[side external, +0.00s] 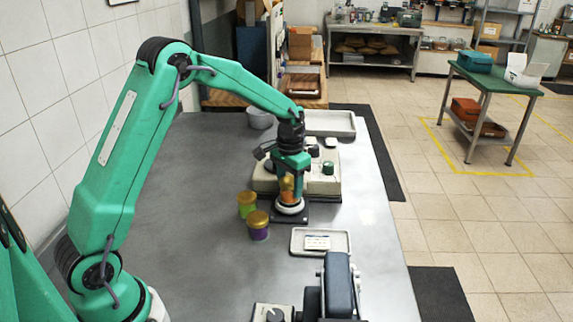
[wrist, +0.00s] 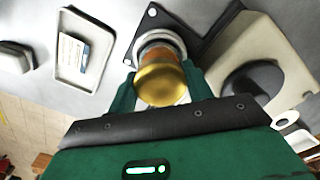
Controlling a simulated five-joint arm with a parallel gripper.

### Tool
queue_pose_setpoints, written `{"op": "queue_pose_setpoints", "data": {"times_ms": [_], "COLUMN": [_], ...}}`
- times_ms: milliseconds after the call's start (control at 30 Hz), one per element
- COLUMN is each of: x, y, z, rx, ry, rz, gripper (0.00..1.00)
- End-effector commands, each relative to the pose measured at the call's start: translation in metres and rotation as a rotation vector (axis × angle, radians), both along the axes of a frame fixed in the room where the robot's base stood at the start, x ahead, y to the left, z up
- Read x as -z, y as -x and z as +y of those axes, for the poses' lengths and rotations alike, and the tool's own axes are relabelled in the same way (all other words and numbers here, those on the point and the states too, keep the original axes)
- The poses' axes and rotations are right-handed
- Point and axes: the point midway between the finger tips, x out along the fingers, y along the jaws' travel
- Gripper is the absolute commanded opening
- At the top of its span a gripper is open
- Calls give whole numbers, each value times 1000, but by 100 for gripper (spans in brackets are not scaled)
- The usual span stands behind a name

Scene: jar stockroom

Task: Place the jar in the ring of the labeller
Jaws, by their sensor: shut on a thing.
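My gripper (side external: 288,188) points down and is shut on an orange jar with a gold lid (side external: 286,196). The jar is upright over the white ring (side external: 290,208) of the labeller, which sits on a dark plate in front of its beige body (side external: 326,187). In the wrist view the jar's gold lid (wrist: 161,84) is between the green fingers, and its lower end lines up with the ring (wrist: 158,36). The jar hides part of the ring, so I cannot tell if its base rests inside.
A green jar (side external: 247,212) and a purple jar (side external: 258,233), both gold-lidded, stand just left of the labeller. A shallow tray with a card (side external: 297,251) lies in front. Another tray (side external: 345,133) and a grey bowl (side external: 260,121) are behind. The table's left side is clear.

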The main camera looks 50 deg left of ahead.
Motion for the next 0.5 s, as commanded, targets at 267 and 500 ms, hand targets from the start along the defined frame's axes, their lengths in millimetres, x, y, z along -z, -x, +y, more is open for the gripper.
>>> {"op": "queue_pose_setpoints", "data": {"times_ms": [267, 500], "x": [6, 9], "y": [0, 0], "z": [0, 0], "rx": [0, 0], "ry": [0, 0], "rz": [-2, -1], "gripper": [22, 22]}}
